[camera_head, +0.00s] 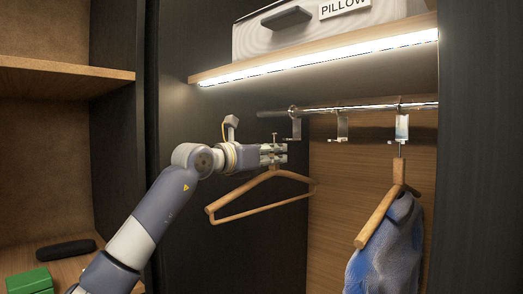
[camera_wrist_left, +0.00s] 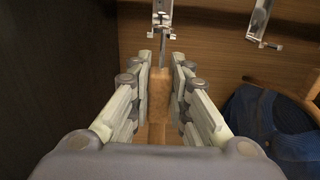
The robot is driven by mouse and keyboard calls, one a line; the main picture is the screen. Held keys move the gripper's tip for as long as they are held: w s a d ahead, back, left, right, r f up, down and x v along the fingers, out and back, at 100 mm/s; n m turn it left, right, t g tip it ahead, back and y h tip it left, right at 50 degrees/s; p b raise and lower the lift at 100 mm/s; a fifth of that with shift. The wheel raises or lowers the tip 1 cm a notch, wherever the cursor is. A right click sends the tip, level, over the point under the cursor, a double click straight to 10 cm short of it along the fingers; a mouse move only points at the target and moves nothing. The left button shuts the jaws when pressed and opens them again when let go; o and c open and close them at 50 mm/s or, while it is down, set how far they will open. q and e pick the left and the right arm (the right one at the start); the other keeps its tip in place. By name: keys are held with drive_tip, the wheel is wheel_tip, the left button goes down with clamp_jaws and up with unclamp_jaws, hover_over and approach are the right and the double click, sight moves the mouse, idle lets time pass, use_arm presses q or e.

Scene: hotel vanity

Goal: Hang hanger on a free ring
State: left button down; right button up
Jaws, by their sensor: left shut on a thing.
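My left gripper (camera_head: 282,153) is shut on the top of a wooden hanger (camera_head: 240,213), which hangs below it with no garment. In the left wrist view the fingers (camera_wrist_left: 160,62) hold the hanger's wooden neck (camera_wrist_left: 158,92). A short metal pin stands above the neck. A ring holder (camera_head: 296,128) on the rail (camera_head: 365,107) is just right of and above the gripper; it appears straight ahead in the wrist view (camera_wrist_left: 162,20). The middle ring holder (camera_head: 342,127) is empty. The right ring holder (camera_head: 402,128) bears another hanger (camera_head: 380,215) with a blue garment (camera_head: 385,255).
A lit shelf (camera_head: 320,60) with a pillow box (camera_head: 300,35) is above the rail. A dark side panel (camera_head: 225,100) stands behind my arm. A left shelf holds a green box (camera_head: 30,281) and a dark object (camera_head: 66,250). The space below the middle ring is clear.

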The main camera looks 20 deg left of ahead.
use_arm(q)
drive_tip(key=b+v, duration=0.6)
drive_tip(key=v, duration=0.2)
drive_tip(key=shift+s+a+f, duration=0.1)
drive_tip(key=shift+s+a, duration=0.1)
drive_tip(key=shift+s, duration=0.1)
drive_tip(key=b+v, duration=0.5)
drive_tip(key=v, duration=1)
